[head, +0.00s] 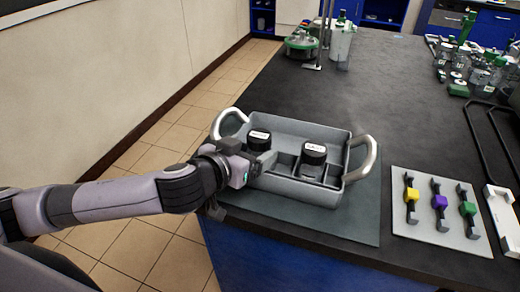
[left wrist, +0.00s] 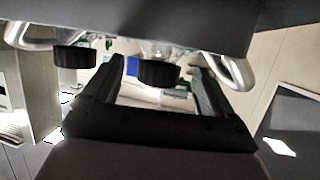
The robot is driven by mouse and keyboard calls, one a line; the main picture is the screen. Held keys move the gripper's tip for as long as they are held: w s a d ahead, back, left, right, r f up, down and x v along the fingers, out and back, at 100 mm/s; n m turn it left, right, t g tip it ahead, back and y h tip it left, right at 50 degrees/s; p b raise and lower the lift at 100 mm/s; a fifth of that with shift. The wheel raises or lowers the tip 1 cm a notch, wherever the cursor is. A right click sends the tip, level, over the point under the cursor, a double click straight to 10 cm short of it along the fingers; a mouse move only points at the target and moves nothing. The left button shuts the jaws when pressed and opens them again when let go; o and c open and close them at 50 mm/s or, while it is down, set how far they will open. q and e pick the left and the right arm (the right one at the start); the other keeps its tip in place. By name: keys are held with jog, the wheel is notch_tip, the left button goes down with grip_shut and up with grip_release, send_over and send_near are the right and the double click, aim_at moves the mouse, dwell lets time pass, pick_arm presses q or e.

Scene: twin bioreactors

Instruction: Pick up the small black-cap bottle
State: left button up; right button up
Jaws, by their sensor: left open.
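Two black-capped bottles sit in a grey tray (head: 290,192) with metal handles. The left bottle (head: 259,140) and the right bottle (head: 313,155) each have a light label on the cap; their bodies are mostly hidden in the tray. I cannot tell surely which is the small one. My left gripper (head: 262,164) is open at the tray's near left side, close in front of the left bottle. In the left wrist view, which looks upside down, one black cap (left wrist: 158,73) shows between the open fingers (left wrist: 155,90), with no visible contact. The other cap (left wrist: 75,57) is outside them.
The tray stands on a grey mat (head: 365,225) near the table's front edge. A pale plate (head: 440,235) with yellow, purple and green clamps lies to the right. Glassware (head: 485,75) stands at the far right.

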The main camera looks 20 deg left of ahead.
pick_arm(q)
jog(key=shift+x, duration=2.35)
jog(key=shift+a, duration=0.1)
jog(key=c, duration=1.2)
